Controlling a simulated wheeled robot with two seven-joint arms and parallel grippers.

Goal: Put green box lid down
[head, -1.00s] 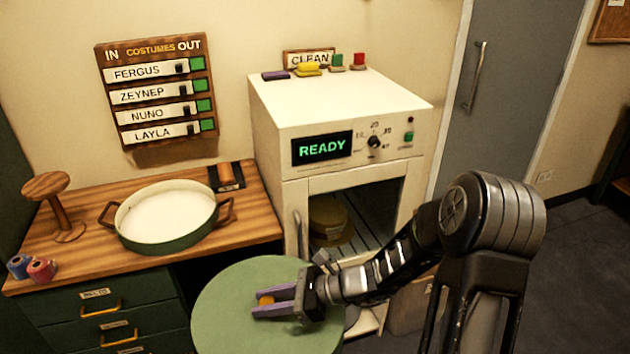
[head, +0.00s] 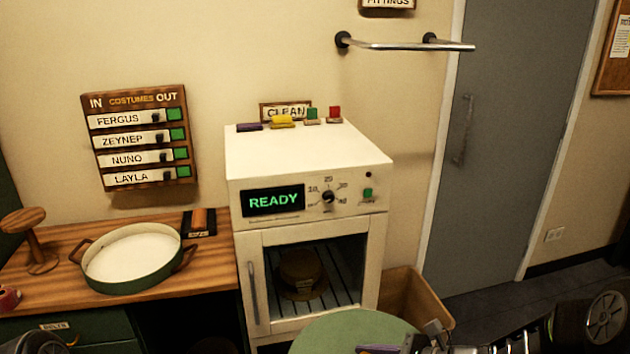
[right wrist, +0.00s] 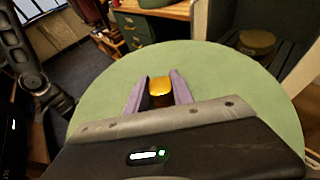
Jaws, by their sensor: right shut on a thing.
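The round green lid (head: 345,330) is at the bottom of the head view, in front of the cabinet and cut off by the frame edge. In the right wrist view the lid (right wrist: 225,75) fills the middle. My right gripper (right wrist: 159,90) has its purple fingers shut on the lid's golden knob (right wrist: 160,85). In the head view only a bit of this gripper (head: 380,349) shows at the bottom edge. The open green round box (head: 132,262), white inside with brown handles, stands on the wooden counter at left. My left gripper is not in view.
A white cabinet (head: 310,150) reading READY holds a brown hat-like thing (head: 300,270) on a rack. A wooden stand (head: 35,245) and a small dark tray (head: 200,223) flank the box. A tan bin (head: 415,300) stands right of the cabinet. Some counter front is clear.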

